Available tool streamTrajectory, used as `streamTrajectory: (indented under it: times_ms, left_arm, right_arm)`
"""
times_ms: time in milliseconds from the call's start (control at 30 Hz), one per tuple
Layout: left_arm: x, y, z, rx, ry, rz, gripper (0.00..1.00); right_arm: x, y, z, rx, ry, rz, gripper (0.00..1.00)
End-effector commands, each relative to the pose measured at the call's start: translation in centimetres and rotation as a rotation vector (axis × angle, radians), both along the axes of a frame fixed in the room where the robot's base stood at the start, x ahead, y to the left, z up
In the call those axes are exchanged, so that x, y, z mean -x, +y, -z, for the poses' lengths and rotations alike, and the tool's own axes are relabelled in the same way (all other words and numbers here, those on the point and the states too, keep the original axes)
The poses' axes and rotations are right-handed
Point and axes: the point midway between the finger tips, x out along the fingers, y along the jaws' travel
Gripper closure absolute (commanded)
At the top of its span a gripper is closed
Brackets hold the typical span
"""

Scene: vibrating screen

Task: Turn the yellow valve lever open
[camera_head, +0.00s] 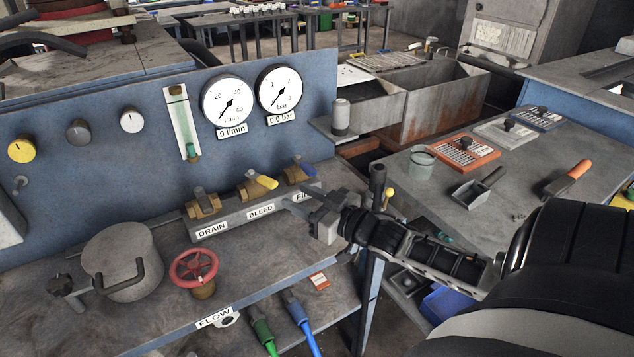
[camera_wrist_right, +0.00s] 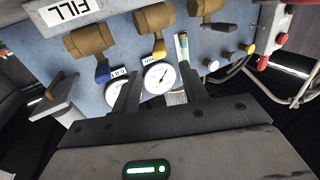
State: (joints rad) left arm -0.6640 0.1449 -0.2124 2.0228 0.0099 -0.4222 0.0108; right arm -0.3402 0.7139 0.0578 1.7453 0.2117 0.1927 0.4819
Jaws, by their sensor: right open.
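The yellow valve lever (camera_head: 265,181) sits on the brass valve (camera_head: 248,191) labelled BLEED, the middle one of three in a row. In the wrist view the yellow lever (camera_wrist_right: 159,48) shows between the fingers, beyond their tips. My right gripper (camera_head: 293,198) is open and empty. It comes in from the right, in front of the FILL label, with its fingertips a little right of the yellow lever. I see no contact between them. The right gripper (camera_wrist_right: 160,88) also shows in the wrist view. My left gripper is not in view.
A blue lever (camera_head: 307,169) stands close right of the yellow one, and a dark-levered DRAIN valve (camera_head: 202,204) stands left. Two gauges (camera_head: 229,103) are on the blue panel behind. A red handwheel (camera_head: 194,268) and a grey pot (camera_head: 119,262) stand in front.

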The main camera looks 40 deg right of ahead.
Motion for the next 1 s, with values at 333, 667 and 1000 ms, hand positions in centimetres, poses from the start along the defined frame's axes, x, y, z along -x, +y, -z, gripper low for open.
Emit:
streamTrajectory:
  times_ms: [333, 667, 1000]
  left_arm:
    - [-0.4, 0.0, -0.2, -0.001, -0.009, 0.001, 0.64]
    - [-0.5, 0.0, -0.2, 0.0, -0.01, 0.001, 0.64]
    - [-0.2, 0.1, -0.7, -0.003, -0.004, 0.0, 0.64]
  right_arm:
    - [3.5, -0.5, 0.0, 0.0, -0.001, 0.0, 0.56]
    - [3.6, -0.6, 0.0, 0.002, -0.001, 0.0, 0.7]
    - [4.1, 3.8, 1.8, 0.474, -0.03, 0.003, 1.0]
